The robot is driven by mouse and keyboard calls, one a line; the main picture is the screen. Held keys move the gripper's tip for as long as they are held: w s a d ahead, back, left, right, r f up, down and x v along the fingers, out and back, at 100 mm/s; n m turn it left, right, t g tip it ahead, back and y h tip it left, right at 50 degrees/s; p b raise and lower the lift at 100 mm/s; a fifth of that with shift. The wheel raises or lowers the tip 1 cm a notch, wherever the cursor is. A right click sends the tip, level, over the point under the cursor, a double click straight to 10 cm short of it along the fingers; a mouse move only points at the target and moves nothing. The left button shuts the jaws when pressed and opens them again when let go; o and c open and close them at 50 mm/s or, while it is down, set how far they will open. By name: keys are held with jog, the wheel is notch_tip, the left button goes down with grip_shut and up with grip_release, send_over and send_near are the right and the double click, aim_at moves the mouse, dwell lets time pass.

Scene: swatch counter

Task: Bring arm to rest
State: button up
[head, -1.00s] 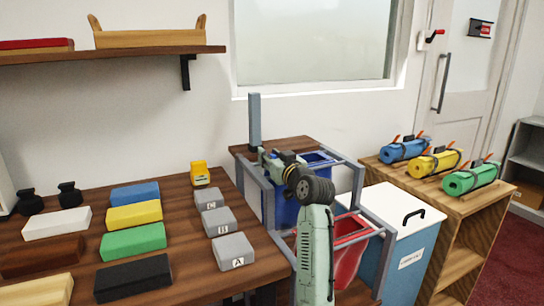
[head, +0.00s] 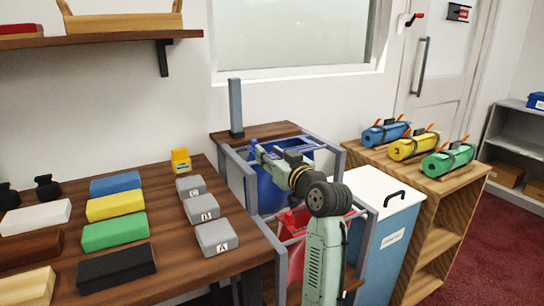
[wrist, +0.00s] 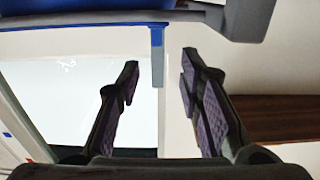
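My arm (head: 322,255) is pale green with dark joints. It rises at the lower middle of the head view and folds leftward over the grey frame with the bags. My gripper shows clearly in the wrist view (wrist: 160,68). In the head view the fingers cannot be made out at the far end of the arm.
A grey frame (head: 362,245) holds a blue bag (head: 270,190) and a red bag (head: 291,258) close around my arm. A white-lidded bin (head: 373,190) stands to the right. A counter (head: 172,225) with coloured blocks is left; a wooden shelf (head: 440,188) carries rolled mats.

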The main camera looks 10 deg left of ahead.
jog(key=shift+s+d, duration=0.25)
jog(key=shift+s, duration=0.15)
